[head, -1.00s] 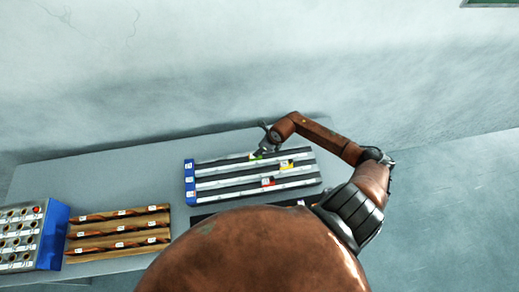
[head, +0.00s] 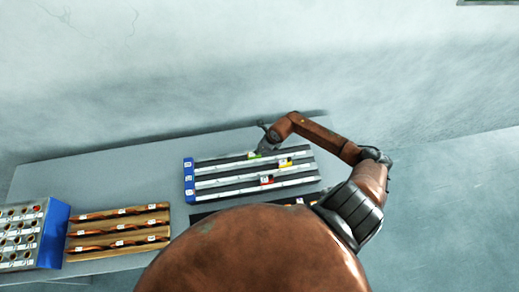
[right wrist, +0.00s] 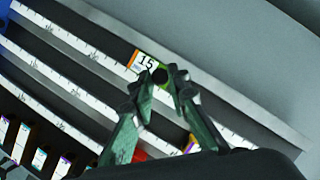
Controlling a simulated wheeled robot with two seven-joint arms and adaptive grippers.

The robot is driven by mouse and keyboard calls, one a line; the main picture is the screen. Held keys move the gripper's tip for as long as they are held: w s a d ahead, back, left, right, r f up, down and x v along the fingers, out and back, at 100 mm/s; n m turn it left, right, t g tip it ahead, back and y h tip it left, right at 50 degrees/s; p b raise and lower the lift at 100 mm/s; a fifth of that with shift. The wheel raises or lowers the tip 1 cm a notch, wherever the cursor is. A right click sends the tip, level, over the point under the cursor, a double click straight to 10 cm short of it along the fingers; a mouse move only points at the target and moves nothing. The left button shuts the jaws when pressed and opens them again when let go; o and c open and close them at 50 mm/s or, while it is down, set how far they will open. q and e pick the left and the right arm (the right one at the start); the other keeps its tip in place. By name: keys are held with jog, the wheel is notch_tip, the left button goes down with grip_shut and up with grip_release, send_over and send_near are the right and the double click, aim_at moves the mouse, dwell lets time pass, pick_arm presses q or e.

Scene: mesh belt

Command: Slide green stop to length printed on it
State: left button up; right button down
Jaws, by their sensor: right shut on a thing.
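In the right wrist view, the green stop (right wrist: 136,61) carries a white label reading 15, with smaller print below that I cannot read. My right gripper (head: 262,149) is at the stop. In the right wrist view, my right gripper's (right wrist: 165,80) fingers are closed around a dark knob on it. The white scale (right wrist: 90,50) runs along the rail, but its numbers are too small to read surely. My left gripper is not in view.
A yellow stop (head: 285,162) and a red stop (head: 267,180) sit on the nearer rails. A wooden tray of drill bits (head: 118,230) and a blue-sided holder (head: 52,235) stand at the left. Bare grey table (head: 110,175) lies behind them.

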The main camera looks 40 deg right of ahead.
jog(key=shift+a, duration=0.15)
jog(key=w+a, duration=0.1)
jog(key=a, duration=0.1)
jog(key=w+a+b, duration=0.1)
jog(key=a, duration=0.1)
jog(key=w+a, duration=0.1)
jog(key=a, duration=0.1)
jog(key=shift+w, duration=0.15)
jog(key=shift+a, duration=0.1)
jog(key=shift+d, duration=0.25)
jog(key=c, duration=1.8)
grip_release()
jog(key=shift+d, duration=0.2)
jog(key=shift+c, duration=0.2)
jog(key=v, duration=1.2)
jog(key=shift+f, duration=0.1)
jog(key=shift+c, duration=0.3)
